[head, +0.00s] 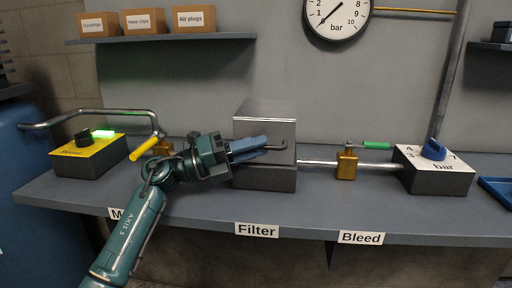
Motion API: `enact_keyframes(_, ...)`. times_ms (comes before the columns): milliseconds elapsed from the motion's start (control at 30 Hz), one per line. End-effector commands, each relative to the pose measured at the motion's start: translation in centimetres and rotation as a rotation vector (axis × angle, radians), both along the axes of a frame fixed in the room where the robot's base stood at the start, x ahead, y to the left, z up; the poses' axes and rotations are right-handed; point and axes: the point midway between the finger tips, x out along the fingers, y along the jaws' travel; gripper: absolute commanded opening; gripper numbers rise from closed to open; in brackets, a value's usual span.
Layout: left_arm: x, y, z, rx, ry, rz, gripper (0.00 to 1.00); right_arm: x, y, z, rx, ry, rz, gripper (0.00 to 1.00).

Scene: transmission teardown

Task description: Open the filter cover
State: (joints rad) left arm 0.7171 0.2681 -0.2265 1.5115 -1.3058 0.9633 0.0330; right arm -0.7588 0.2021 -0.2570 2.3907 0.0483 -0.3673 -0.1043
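The filter (264,119) is a grey metal box on the bench above the "Filter" label (257,230). Its cover looks shut, with a seam around mid-height. A dark bent handle (282,147) sticks out at the front. My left gripper (266,147) reaches in from the left, its blue fingers in front of the box and pointing right at the handle. The fingers overlap the handle's left part, so I cannot tell whether they grip it. My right gripper is not in view.
A yellow box with a lit green light (103,133) and a yellow-handled valve (145,148) are at left. At right are a green-handled brass valve (347,165) and a regulator with a blue knob (433,149). A gauge (337,14) and shelf (160,39) are above.

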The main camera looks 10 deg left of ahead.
Motion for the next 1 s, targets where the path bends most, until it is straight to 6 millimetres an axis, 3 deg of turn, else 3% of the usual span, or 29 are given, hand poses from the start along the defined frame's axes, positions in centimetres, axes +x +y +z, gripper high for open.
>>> enact_keyframes(333,0.19,-0.55,0.13,0.001,-0.001,0.001,0.2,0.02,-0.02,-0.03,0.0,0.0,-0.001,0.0)
enact_keyframes(600,0.18,-0.52,0.11,0.001,-0.001,0.001,0.0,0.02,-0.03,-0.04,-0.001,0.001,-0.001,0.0)
enact_keyframes(1000,0.19,-0.5,0.12,0.002,0.0,0.001,0.0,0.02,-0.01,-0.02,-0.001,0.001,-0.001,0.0)
